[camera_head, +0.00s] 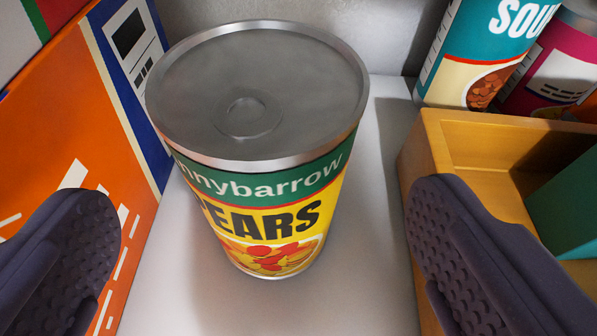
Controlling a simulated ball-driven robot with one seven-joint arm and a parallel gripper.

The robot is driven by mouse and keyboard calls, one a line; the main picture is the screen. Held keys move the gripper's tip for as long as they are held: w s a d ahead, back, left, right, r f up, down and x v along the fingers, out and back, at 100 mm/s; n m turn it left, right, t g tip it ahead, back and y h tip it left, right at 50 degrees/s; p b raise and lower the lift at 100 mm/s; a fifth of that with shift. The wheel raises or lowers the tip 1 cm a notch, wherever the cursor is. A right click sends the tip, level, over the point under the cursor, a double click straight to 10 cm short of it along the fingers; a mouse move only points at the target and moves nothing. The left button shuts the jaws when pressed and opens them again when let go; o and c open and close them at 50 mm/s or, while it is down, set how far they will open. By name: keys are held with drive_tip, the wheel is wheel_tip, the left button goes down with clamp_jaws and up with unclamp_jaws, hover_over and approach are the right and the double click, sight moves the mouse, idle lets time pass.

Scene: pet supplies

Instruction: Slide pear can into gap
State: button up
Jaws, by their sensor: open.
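The pear can (265,222) stands upright on a white surface in the middle of the view, with a grey metal lid and a teal and yellow label reading "EARS". My gripper (265,245) is open, with one dark textured finger at the lower left and the other at the lower right. The can stands beyond and between the fingers, and neither finger appears to touch it. The can stands in the gap between an orange and blue box (100,130) on its left and a wooden tray (425,150) on its right. The can's back side is hidden.
A soup can (480,50) and a magenta can (550,75) stand at the back right, behind the wooden tray. A teal item (570,205) sits in the tray. A grey wall (385,35) rises behind the pear can. Bare white surface (375,240) shows between the can and the tray.

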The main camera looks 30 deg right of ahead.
drive_tip(key=shift+s+r, duration=0.1)
drive_tip(key=shift+b+x, duration=0.85)
drive_tip(key=shift+x, duration=3.1)
drive_tip(key=c, duration=1.3)
drive_tip(key=shift+c, duration=0.2)
